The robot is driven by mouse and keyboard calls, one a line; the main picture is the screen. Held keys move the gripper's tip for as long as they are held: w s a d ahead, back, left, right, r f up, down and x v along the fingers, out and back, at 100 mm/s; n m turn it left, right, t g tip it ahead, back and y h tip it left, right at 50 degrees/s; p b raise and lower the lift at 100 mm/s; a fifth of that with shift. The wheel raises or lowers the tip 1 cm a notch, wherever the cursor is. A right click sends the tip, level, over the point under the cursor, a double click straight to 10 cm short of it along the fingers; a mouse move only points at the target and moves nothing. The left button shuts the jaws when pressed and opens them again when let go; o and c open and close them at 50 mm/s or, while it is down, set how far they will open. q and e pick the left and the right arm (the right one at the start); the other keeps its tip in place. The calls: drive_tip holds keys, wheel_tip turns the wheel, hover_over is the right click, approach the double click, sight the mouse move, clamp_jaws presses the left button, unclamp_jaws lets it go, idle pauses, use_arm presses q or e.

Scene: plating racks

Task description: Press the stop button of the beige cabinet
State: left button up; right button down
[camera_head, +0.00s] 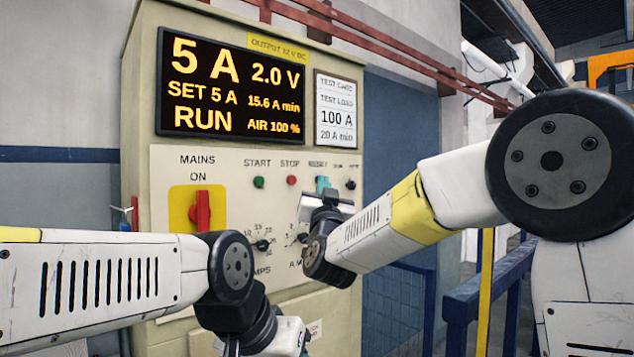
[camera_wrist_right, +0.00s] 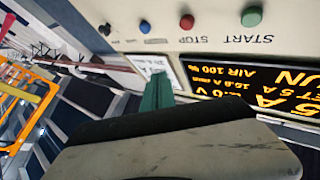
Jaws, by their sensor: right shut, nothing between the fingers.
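The beige cabinet (camera_head: 140,95) stands in front of me. Its red stop button (camera_head: 291,180) sits under the STOP label, right of the green start button (camera_head: 259,182). In the right wrist view the red stop button (camera_wrist_right: 187,22) and green start button (camera_wrist_right: 251,16) show upside down. My right gripper (camera_head: 322,184) is just right of the stop button in the head view, its teal fingers shut and empty. The fingers (camera_wrist_right: 157,92) also show in the wrist view, apart from the red button. My left gripper (camera_head: 304,346) is low, mostly cut off by the frame; its jaws are unclear.
The display (camera_head: 230,85) reads RUN, 5 A and 2.0 V. A red mains switch (camera_head: 200,212) on a yellow plate is at the left. A blue button (camera_wrist_right: 145,27) and black knob (camera_wrist_right: 104,30) are beside the stop button. Blue railings (camera_head: 485,290) stand at the right.

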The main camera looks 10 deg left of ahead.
sight(292, 180)
drive_tip(key=shift+w+a, duration=0.95)
drive_tip(key=shift+a, duration=0.3)
drive_tip(key=shift+w+a, duration=0.9)
drive_tip(key=shift+a, duration=0.2)
drive_tip(key=shift+w+a, duration=0.85)
drive_tip(key=shift+a, duration=0.3)
